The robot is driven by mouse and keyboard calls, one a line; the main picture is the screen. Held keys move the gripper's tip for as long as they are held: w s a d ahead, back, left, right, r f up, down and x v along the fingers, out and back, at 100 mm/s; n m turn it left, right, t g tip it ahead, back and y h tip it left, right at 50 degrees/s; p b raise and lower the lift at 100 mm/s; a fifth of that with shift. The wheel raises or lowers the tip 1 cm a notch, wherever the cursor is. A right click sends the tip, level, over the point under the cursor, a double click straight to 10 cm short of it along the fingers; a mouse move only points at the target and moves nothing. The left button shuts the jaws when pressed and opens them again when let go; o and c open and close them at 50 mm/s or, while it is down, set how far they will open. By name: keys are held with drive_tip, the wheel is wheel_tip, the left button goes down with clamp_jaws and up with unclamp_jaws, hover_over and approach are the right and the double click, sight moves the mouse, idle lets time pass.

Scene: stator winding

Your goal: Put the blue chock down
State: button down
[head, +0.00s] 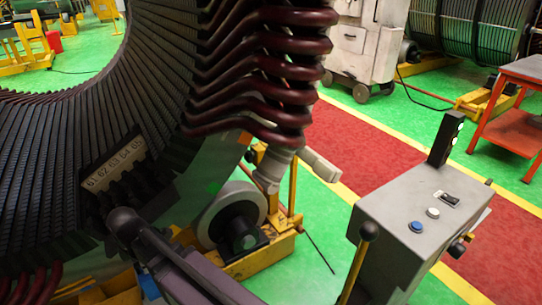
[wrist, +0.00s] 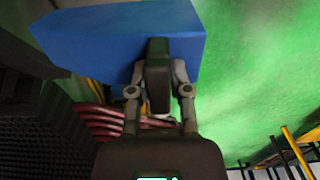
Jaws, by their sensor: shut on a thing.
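The blue chock (wrist: 95,38) fills the upper left of the wrist view as a large wedge-like block. My gripper (wrist: 158,62) is shut on it near its right part, with a dark finger pad against its face. The chock hangs over green floor in that view, and I see no surface touching it.
A grey control box (head: 425,225) with buttons stands at the right. A grey roller (head: 230,215) on a yellow base (head: 262,262) supports the stator. A red aisle (head: 400,170) and a white cabinet (head: 365,45) lie beyond. Green floor is open between roller and box.

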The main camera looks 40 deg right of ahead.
wheel_tip(320, 180, up, 35)
drive_tip(key=p, duration=3.4)
drive_tip(key=shift+r, duration=0.15)
drive_tip(key=shift+s, duration=0.1)
